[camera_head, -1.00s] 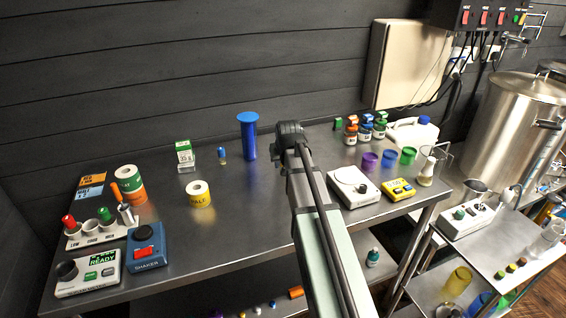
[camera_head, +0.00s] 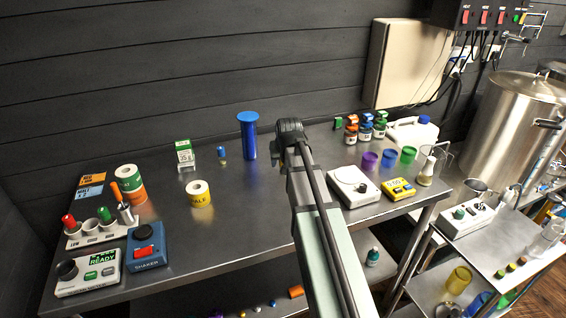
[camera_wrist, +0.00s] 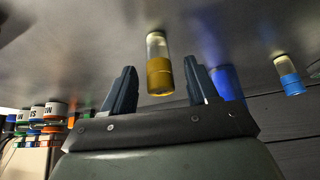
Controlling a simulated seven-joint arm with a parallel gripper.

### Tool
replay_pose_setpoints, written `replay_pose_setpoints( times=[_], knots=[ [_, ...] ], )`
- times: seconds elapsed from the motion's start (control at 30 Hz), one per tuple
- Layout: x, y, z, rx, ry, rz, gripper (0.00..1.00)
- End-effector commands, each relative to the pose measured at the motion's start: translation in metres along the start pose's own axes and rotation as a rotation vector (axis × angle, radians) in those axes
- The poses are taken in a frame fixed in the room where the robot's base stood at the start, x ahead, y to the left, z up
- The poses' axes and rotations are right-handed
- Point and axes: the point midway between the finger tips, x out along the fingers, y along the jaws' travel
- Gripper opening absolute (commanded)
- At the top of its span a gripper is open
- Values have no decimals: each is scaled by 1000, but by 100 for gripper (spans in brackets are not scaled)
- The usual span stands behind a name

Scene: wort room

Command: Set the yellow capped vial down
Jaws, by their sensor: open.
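The yellow capped vial (camera_wrist: 159,76) shows in the wrist view, a clear body with a yellow cap. It is on the grey metal table surface, between the two fingers in the picture. My gripper (camera_wrist: 160,64) is open, with a gap on each side of the vial; neither finger appears to touch it. The wrist picture is upside down, with the table at the top. In the head view my arm hides the gripper and this vial. The metal table (camera_head: 240,225) spans the middle of the head view.
A blue cylinder (camera_head: 248,140) stands left of my arm; it also shows close beside one finger in the wrist view (camera_wrist: 228,82). A blue capped vial (camera_head: 222,156) stands farther left. The white device (camera_head: 353,188) and coloured cups (camera_head: 389,158) are to the right. The table front-left of my arm is clear.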

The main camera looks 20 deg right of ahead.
Motion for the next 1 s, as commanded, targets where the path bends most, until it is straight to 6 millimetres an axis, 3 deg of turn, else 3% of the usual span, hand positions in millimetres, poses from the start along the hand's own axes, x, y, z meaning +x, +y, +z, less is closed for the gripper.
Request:
replay_pose_setpoints(
  times=[0.6, 1.0],
  knots=[
    [-90, 0, 0, 0, 2, 0, 58],
    [-112, 0, 0, 1, 1, 0, 58]
  ],
)
